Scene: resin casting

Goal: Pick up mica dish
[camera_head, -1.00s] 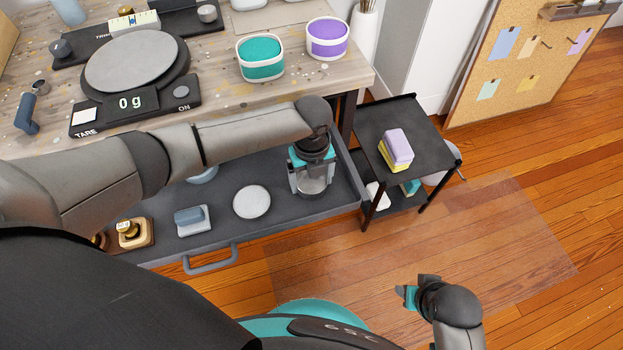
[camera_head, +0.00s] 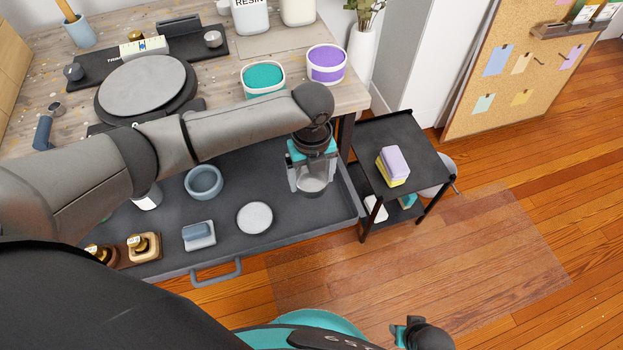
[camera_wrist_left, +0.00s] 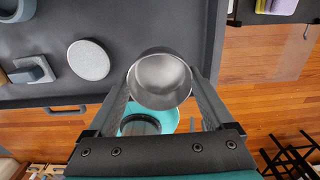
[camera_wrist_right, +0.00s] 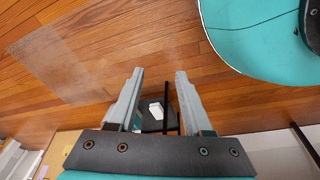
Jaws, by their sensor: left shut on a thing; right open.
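The mica dish (camera_wrist_left: 160,82), a small round silvery metal cup with a shiny inside, sits between the fingers of my left gripper (camera_wrist_left: 160,85). The fingers are shut on opposite sides of it. In the head view my left gripper (camera_head: 312,172) points down over the right end of the grey drawer, with the dish (camera_head: 312,184) between its fingertips. The dish looks empty inside and upright. My right gripper (camera_wrist_right: 158,75) is open and empty, with floor beneath it, far from the drawer.
The open drawer (camera_head: 300,222) holds a white disc (camera_head: 255,218), a blue-grey bowl (camera_head: 204,181), a blue-topped block (camera_head: 198,236) and brass-coloured stamps (camera_head: 143,246). Teal (camera_head: 263,79) and purple (camera_head: 326,64) tubs stand on the workbench above. A black cart (camera_head: 405,150) stands right of the drawer.

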